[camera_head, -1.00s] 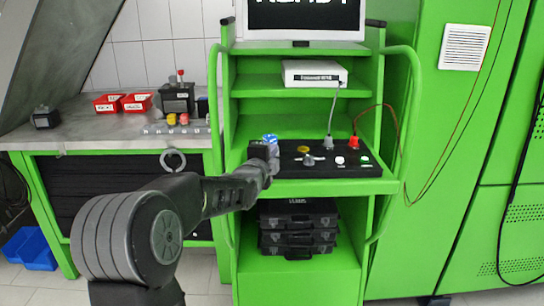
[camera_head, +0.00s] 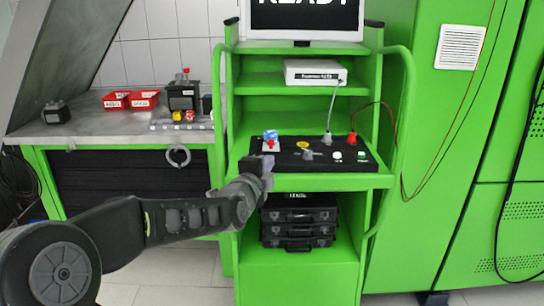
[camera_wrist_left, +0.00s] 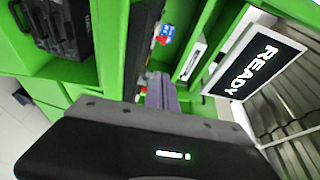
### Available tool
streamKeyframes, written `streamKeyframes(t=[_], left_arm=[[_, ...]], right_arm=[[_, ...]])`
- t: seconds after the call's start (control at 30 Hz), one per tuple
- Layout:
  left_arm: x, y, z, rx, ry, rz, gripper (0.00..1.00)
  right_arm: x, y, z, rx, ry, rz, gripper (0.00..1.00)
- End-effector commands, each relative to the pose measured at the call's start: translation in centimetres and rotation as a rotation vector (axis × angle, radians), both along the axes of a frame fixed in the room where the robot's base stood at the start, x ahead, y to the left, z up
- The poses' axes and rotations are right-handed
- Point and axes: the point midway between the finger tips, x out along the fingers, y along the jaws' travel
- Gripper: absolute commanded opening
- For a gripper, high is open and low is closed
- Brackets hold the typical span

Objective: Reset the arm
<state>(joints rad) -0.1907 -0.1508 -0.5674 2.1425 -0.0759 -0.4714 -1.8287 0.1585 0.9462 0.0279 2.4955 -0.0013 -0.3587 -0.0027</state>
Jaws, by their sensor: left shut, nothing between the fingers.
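My left arm comes in from the lower left in the head view. In the left wrist view the shut fingers (camera_wrist_left: 160,92) point toward the green cart. A blue and red connector piece (camera_head: 270,139) on a white base sits at the panel's left end, behind the gripper; it also shows in the wrist view (camera_wrist_left: 166,35). My right gripper is not in view.
A monitor (camera_head: 305,16) reading READY tops the green cart. Black cases (camera_head: 298,222) are stacked below. The grey workbench (camera_head: 100,130) at left holds red bins (camera_head: 131,100).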

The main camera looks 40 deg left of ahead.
Motion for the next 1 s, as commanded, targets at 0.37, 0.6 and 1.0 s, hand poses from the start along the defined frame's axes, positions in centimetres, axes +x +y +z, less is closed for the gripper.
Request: streamKeyframes(t=[0.37,0.6,1.0], left_arm=[[-0.5,-0.2,0.0,0.001,0.0,0.0,0.0],[-0.4,-0.2,0.0,0.0,0.0,0.0,0.0],[-0.3,-1.6,-1.4,-0.448,-0.107,0.021,0.0]], right_arm=[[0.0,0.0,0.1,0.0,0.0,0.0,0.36],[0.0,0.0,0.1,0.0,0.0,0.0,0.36],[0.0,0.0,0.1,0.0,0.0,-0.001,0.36]])
